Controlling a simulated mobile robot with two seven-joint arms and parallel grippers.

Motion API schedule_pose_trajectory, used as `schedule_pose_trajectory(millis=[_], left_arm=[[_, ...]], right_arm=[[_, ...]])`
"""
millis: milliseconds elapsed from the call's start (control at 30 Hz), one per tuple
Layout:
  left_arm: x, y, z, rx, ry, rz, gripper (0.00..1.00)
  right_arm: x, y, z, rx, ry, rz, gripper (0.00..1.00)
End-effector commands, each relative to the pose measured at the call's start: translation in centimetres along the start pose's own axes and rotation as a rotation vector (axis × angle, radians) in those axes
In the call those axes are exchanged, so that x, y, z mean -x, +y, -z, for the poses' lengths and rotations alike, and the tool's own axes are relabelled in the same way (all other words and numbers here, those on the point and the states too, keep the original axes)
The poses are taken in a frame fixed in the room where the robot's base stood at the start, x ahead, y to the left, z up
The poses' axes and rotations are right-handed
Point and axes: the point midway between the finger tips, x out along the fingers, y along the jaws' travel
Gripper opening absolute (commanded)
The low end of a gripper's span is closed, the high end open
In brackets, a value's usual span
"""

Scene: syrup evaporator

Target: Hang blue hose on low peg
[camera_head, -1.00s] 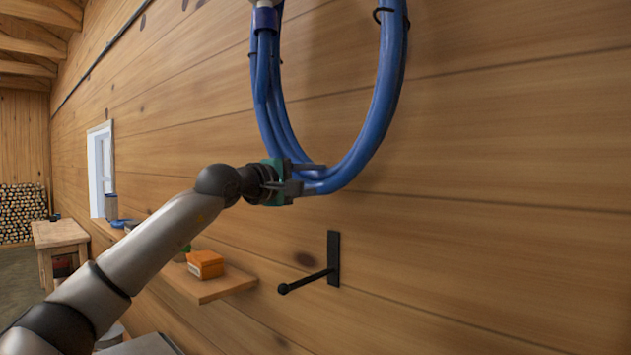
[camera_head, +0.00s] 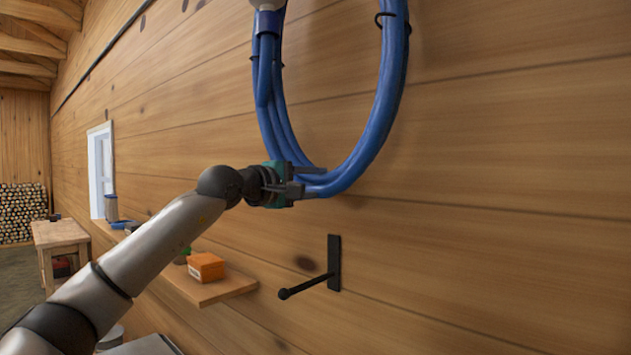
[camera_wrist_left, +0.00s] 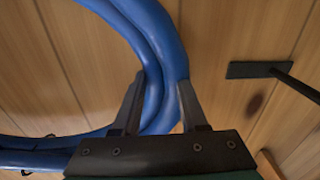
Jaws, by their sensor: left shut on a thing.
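The blue hose (camera_head: 386,95) hangs as a coil against the plank wall, its top out of the frame. My left gripper (camera_head: 312,180) is at the bottom of the coil, its fingers around the hose strands. In the left wrist view the fingers (camera_wrist_left: 158,105) are shut on the blue hose (camera_wrist_left: 152,50), one on each side. The low peg (camera_head: 308,285) is a black rod with a ball end on a wall plate, below the gripper and apart from the hose. The peg's plate also shows in the left wrist view (camera_wrist_left: 250,70). My right gripper is out of view.
A wooden shelf (camera_head: 228,287) with an orange box (camera_head: 205,266) is on the wall left of the peg, below my left arm. A wooden table (camera_head: 60,236) and a log pile (camera_head: 22,212) stand far left. The wall right of the peg is bare.

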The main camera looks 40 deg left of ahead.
Motion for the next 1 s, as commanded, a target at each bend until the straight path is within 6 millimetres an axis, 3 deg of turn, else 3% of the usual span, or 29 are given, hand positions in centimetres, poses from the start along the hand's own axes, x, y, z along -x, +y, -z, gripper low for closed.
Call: schedule_pose_trajectory(millis=[33, 500, 1000], left_arm=[[0.2, 1.2, -0.1, -0.003, -0.001, -0.019, 0.00], [0.4, 3.5, -0.2, -0.005, -0.001, -0.027, 0.00], [0.7, 3.6, -0.1, -0.005, -0.001, -0.030, 0.00]], right_arm=[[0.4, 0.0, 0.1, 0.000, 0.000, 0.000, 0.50], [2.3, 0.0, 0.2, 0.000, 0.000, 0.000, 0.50], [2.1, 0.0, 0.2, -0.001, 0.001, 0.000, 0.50]])
